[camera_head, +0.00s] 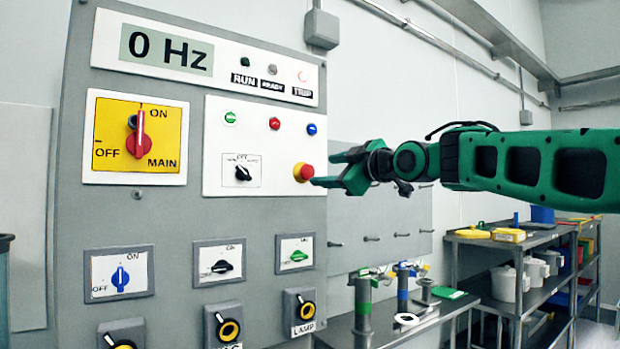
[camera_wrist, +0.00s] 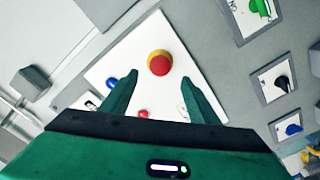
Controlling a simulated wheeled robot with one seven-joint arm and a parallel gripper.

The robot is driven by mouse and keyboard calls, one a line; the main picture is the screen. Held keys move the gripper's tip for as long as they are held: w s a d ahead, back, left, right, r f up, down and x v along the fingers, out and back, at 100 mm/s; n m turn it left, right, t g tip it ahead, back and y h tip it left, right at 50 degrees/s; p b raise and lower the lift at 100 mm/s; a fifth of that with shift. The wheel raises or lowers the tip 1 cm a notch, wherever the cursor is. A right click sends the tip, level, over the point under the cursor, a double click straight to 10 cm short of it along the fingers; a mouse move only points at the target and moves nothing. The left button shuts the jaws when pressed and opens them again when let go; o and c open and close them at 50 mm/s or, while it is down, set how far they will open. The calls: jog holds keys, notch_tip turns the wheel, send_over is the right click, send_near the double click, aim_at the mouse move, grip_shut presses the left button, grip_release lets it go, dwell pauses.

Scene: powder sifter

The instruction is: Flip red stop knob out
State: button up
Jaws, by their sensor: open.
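The red stop knob (camera_head: 304,172) with its yellow collar sits at the lower right of the white button panel (camera_head: 240,130). It also shows in the wrist view (camera_wrist: 160,65), ahead of my fingertips and roughly centred between them. My gripper (camera_head: 325,170) is open and empty, just right of the knob in the head view. In the wrist view my gripper (camera_wrist: 158,85) has its fingers on either side below the knob, and none is seen closed on it. Whether a fingertip touches the knob cannot be told.
A red and yellow MAIN switch (camera_head: 138,140) is at the left. Green, red (camera_head: 274,123) and blue (camera_head: 311,129) buttons sit above the knob. Lower switches include a green one (camera_head: 297,256). A metal table (camera_head: 400,325) and a shelf (camera_head: 535,240) stand at the right.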

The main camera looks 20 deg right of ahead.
aim_at(309, 172)
jog(key=x, duration=0.7)
jog(key=shift+w+f, duration=0.1)
jog(key=shift+f, duration=0.05)
